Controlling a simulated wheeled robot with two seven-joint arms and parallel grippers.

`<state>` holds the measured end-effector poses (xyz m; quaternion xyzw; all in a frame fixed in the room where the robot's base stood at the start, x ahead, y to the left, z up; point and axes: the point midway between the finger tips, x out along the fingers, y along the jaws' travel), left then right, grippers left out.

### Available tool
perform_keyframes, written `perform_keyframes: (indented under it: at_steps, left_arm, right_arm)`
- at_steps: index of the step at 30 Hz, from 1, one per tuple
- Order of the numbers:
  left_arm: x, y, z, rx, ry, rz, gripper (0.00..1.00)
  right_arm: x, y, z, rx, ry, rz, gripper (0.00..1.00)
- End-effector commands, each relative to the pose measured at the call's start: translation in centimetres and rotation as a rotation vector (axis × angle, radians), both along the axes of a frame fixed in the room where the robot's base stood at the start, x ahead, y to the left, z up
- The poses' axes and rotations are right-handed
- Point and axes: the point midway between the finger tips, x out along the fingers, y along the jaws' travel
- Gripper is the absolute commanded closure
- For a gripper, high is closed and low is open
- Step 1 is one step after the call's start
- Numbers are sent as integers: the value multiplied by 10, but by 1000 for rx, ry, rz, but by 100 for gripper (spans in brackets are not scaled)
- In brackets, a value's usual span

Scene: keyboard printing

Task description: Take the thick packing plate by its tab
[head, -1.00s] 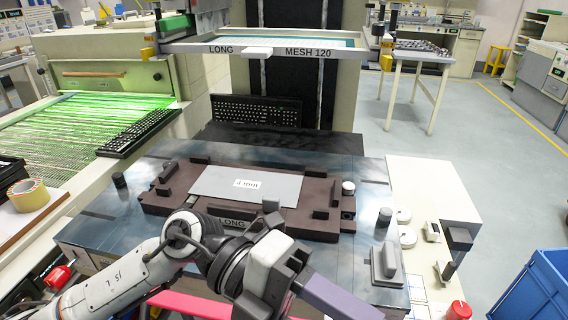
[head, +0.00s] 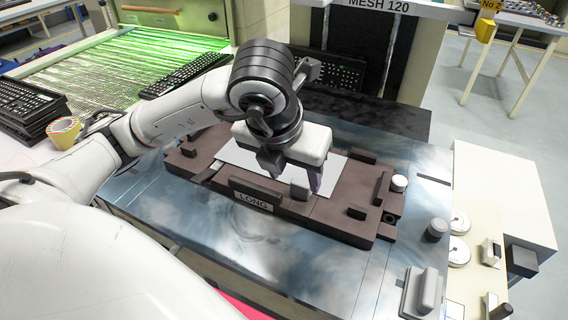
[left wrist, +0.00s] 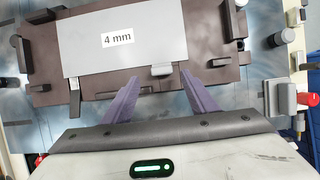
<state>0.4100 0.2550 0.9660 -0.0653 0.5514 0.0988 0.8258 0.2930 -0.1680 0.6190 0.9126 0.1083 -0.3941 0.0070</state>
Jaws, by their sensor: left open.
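The grey packing plate (head: 236,158), labelled "4 mm" in the left wrist view (left wrist: 82,48), lies flat in a brown fixture marked LONG (head: 335,208). Its small light-grey tab (left wrist: 161,70) sticks out at the near edge; the tab shows in the head view too (head: 300,189). My left gripper (head: 297,178) is over the near edge of the plate, pointing down, with purple fingers. In the left wrist view it is open (left wrist: 161,82), one finger on each side of the tab's line, with the tab just beyond the tips. Contact cannot be told. My right gripper is out of view.
Raised brown blocks stand around the plate on the fixture. A grey-handled block (head: 425,291) and a dark knob (head: 437,230) stand to the right on the shiny table. A keyboard (head: 338,73) stands behind.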

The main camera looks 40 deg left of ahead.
Motion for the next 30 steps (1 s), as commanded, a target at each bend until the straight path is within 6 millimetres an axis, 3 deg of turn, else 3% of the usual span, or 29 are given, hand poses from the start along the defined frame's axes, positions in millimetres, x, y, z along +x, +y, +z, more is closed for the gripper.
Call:
perform_keyframes:
  at_steps: [12, 20, 27, 30]
  left_arm:
    - [21, 2, -46, 0, 2, 0, 47]
    - [22, 2, -47, -1, 1, -1, 47]
    - [22, 2, -47, -1, 1, -1, 87]
    - [22, 2, -47, -2, 1, -2, 100]
  right_arm:
    - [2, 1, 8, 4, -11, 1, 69]
    - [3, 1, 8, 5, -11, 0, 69]
    - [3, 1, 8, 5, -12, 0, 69]
    - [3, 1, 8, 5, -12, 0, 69]
